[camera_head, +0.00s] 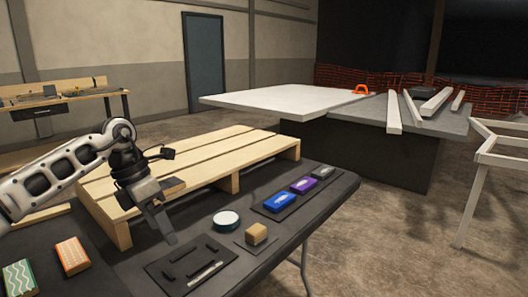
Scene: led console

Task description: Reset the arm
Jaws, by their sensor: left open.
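My left arm comes in from the left, and my left gripper (170,213) is over the dark table (215,205), in front of the wooden pallet. Its jaws are open and I see nothing held between them. One finger points down toward the dark mat (160,275) with small black bars; I cannot tell the exact height. My right gripper is not in view.
On the table are a round white-topped object (226,219), a tan block (256,234), and blue (279,202), purple (303,185) and grey (323,172) boxes. Two patterned boxes, orange (72,256) and green (19,279), lie front left. The pallet (215,150) stands behind the gripper.

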